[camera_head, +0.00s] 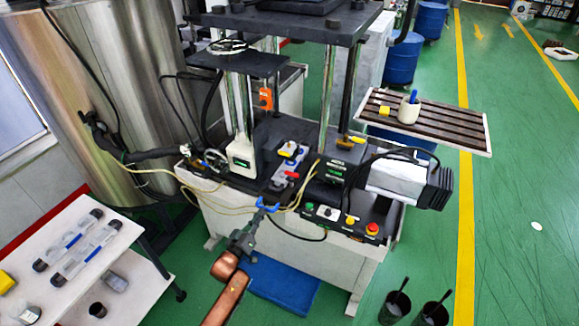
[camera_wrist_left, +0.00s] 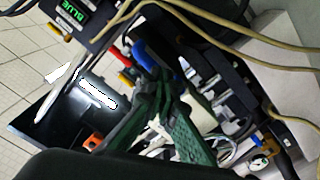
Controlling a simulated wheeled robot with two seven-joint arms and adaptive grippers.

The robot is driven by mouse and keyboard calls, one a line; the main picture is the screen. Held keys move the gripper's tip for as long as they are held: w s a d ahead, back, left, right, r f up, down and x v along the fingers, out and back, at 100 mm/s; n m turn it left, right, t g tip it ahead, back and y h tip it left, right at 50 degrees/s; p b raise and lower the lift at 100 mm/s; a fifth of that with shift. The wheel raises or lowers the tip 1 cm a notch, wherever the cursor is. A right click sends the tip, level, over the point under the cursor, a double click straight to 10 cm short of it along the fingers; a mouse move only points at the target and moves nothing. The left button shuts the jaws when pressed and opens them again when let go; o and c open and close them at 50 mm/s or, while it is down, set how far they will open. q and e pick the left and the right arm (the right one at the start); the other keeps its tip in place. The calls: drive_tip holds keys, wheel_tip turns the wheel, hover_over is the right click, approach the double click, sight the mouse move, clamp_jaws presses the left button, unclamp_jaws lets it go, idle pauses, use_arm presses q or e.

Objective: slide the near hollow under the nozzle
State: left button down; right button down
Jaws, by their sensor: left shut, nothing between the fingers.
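My left gripper (camera_head: 258,216) reaches up from the bottom of the head view to the front edge of the black machine bed. It is shut, with its tips at or very close to a blue handle-like part (camera_head: 267,206); I cannot tell whether they touch. In the left wrist view the shut fingers (camera_wrist_left: 157,82) point at the blue part (camera_wrist_left: 154,58). Behind it in the head view lies a grey block (camera_head: 287,167) with red and yellow parts, possibly the mould. I cannot make out its hollows or the nozzle. My right gripper is not in view.
Yellowish hoses (camera_head: 237,209) loop beside my gripper. A control panel (camera_head: 340,222) with buttons and a motor (camera_head: 402,176) stand to the right. A white table (camera_head: 125,236) with tubes is at left. Two dark buckets (camera_head: 394,308) stand on the floor.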

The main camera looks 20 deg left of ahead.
use_arm(q)
drive_tip(key=w+b, duration=0.2)
drive_tip(key=w, duration=0.4)
drive_tip(key=shift+w+d, duration=0.2)
drive_tip(key=shift+d, duration=0.1)
drive_tip(key=shift+w, duration=0.35)
idle(0.7)
drive_tip(key=shift+w+b, duration=0.45)
drive_tip(key=shift+w, duration=0.05)
idle(0.4)
drive_tip(key=s+p, duration=0.1)
drive_tip(key=p, duration=0.4)
approach(270, 199)
drive_tip(key=w, duration=0.3)
drive_tip(key=shift+d+f, duration=0.2)
drive_tip(key=shift+f, duration=0.05)
